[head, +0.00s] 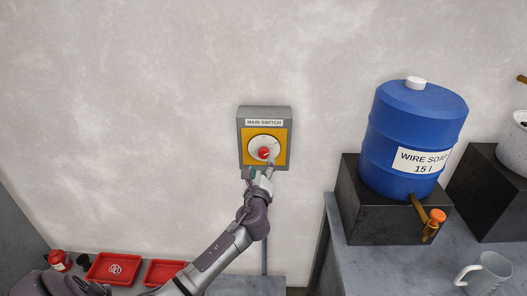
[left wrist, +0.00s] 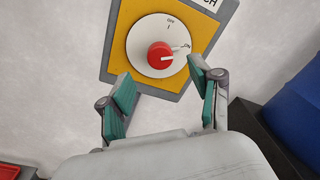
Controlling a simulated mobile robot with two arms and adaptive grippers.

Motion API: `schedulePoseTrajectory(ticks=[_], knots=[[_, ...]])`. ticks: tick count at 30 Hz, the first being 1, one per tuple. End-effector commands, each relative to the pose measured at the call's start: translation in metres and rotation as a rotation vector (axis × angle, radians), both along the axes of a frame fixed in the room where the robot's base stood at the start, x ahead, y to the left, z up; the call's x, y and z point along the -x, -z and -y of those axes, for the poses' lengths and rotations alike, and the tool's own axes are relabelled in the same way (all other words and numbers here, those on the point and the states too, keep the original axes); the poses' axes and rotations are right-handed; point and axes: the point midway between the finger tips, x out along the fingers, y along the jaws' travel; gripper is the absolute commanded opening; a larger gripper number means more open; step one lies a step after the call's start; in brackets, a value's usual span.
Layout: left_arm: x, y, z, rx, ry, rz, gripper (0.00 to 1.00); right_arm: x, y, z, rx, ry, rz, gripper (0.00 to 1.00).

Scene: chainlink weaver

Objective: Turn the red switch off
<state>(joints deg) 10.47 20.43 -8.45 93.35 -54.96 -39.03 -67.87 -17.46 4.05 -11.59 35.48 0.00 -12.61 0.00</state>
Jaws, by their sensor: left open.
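The main switch box (head: 265,113) is grey with a yellow face and hangs on the wall in the middle of the head view. Its red switch knob (head: 264,153) sits on a round white dial (head: 262,142). In the left wrist view the red knob (left wrist: 160,54) is near the top centre, and its pointer points right toward a small mark on the dial (left wrist: 143,27). My left gripper (head: 259,172) is just below the knob. In the left wrist view its two teal-padded fingers (left wrist: 164,97) are spread open, with nothing between them. My right gripper is not in view.
A blue soap drum (head: 410,130) with a brass tap stands on a dark block at the right. Red trays (head: 112,268) lie at lower left. The wall around the switch is clear.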

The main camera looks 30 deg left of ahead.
Motion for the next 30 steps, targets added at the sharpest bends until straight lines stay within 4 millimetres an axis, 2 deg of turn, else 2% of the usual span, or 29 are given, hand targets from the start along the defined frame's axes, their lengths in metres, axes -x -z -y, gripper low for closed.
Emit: schedulePoseTrajectory(ticks=[3, 10, 15, 23, 24, 26, 30], knots=[[-0.024, -0.002, -0.013, 0.000, -0.001, 0.000, 0.64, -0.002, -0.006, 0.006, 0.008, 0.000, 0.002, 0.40], [-0.055, 0.000, -0.030, 0.001, -0.001, 0.001, 0.64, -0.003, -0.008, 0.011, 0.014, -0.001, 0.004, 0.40], [-0.064, 0.000, -0.035, 0.002, 0.001, 0.000, 0.64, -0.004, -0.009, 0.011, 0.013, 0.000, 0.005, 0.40], [-0.065, 0.001, -0.036, 0.002, 0.000, 0.000, 0.64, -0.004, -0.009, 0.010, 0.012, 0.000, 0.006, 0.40], [-0.065, 0.001, -0.036, 0.002, 0.000, 0.000, 0.62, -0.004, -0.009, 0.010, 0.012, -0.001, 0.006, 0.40], [-0.065, 0.001, -0.035, 0.002, 0.000, 0.000, 0.52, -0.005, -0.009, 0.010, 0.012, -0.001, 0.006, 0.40], [-0.065, 0.001, -0.035, 0.002, 0.001, 0.000, 0.29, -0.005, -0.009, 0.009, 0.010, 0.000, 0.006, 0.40]])
